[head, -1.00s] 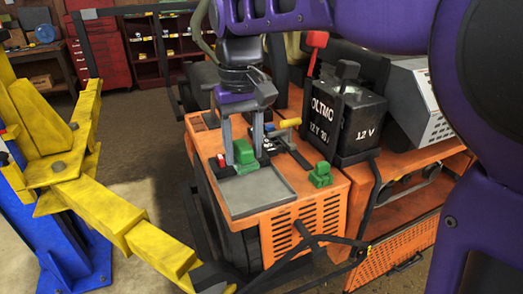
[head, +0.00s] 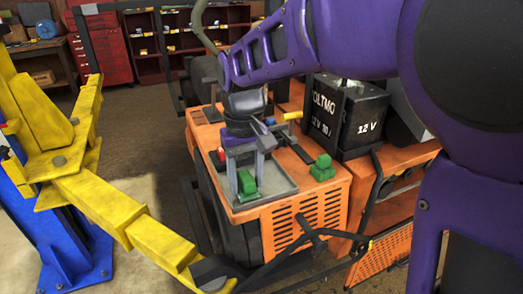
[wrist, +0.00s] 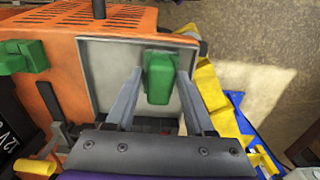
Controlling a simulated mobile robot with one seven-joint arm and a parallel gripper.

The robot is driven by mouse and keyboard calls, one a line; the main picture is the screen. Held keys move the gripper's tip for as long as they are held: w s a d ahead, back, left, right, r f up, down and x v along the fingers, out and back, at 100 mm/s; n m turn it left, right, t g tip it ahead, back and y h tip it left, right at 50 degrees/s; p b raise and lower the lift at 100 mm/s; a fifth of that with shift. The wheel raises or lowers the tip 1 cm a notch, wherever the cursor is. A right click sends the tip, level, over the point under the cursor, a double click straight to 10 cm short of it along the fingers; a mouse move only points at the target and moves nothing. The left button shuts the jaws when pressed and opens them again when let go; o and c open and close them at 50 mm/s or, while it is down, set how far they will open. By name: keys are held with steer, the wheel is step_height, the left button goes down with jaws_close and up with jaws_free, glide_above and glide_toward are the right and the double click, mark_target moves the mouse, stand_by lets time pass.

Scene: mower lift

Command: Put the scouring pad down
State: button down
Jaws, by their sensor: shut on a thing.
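The scouring pad is a green block (head: 247,184) between the fingers of my gripper (head: 246,178). My gripper is shut on it and points down at the shallow grey tray (head: 282,184) on the orange mower deck. In the wrist view the pad (wrist: 159,78) shows between the fingertips, over the grey tray floor (wrist: 108,62). The pad is low over the tray; I cannot tell whether it touches the floor of it.
A second green block (head: 322,168) sits on the orange deck right of the tray. A black 12 V battery (head: 345,120) stands behind it. A small red thing (head: 222,155) shows by the tray's left side. The yellow lift arm (head: 115,208) runs along the left front.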

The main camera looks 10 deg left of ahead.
mark_target(246, 177)
steer(key=c, duration=0.5)
jaws_free()
steer(key=shift+f, duration=0.1)
steer(key=shift+c, duration=0.2)
step_height(246, 177, up, 12)
steer(key=p, duration=0.1)
steer(key=shift+r, duration=0.2)
